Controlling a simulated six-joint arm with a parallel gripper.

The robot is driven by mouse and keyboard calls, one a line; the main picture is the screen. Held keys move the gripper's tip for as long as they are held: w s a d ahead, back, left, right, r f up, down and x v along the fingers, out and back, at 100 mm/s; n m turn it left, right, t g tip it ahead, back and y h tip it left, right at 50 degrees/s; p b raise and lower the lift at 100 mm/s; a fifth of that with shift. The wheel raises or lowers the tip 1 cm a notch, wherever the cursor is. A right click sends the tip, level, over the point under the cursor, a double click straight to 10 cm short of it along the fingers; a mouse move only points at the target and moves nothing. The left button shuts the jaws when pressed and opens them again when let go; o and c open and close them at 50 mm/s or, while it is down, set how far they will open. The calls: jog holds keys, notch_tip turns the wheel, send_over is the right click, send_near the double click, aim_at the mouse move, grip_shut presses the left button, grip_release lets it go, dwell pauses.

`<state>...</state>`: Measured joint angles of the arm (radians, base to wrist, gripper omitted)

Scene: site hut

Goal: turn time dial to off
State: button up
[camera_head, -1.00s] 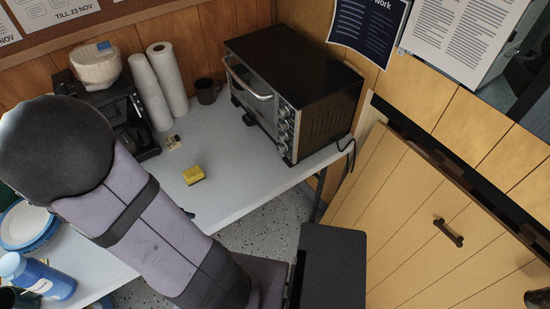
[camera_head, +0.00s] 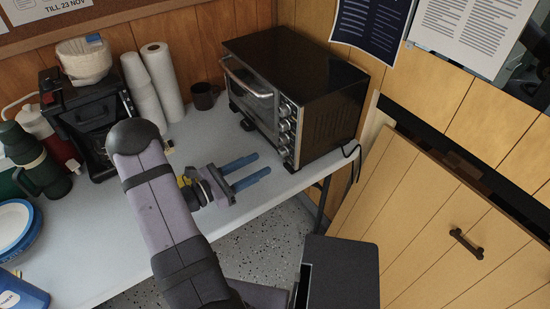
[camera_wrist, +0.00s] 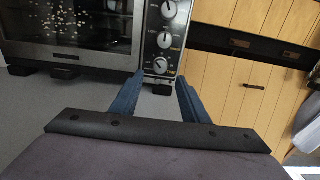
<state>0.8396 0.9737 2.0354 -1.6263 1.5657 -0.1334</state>
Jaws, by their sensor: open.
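A black toaster oven (camera_head: 300,85) with a silver front stands on the white table. A column of round silver dials (camera_head: 284,125) runs down the right of its front. In the wrist view the lowest visible dial (camera_wrist: 160,66) appears between my fingertips, with other dials (camera_wrist: 165,40) above it. The labels are too small to read, so I cannot tell which is the time dial. My gripper (camera_head: 262,165) is open and empty. Its two blue fingers point at the oven's lower right front, apart from the dials.
The oven door (camera_head: 250,85) with its handle is left of the dials. A dark mug (camera_head: 204,96), paper rolls (camera_head: 162,80) and a coffee maker (camera_head: 95,115) stand further left. A yellow block lies mostly hidden by my wrist. A wooden door (camera_head: 440,210) is at right.

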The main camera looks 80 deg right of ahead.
aim_at(279, 155)
jog(key=shift+p+x, duration=0.65)
jog(key=shift+x, duration=2.9)
jog(key=shift+f, duration=0.1)
grip_shut()
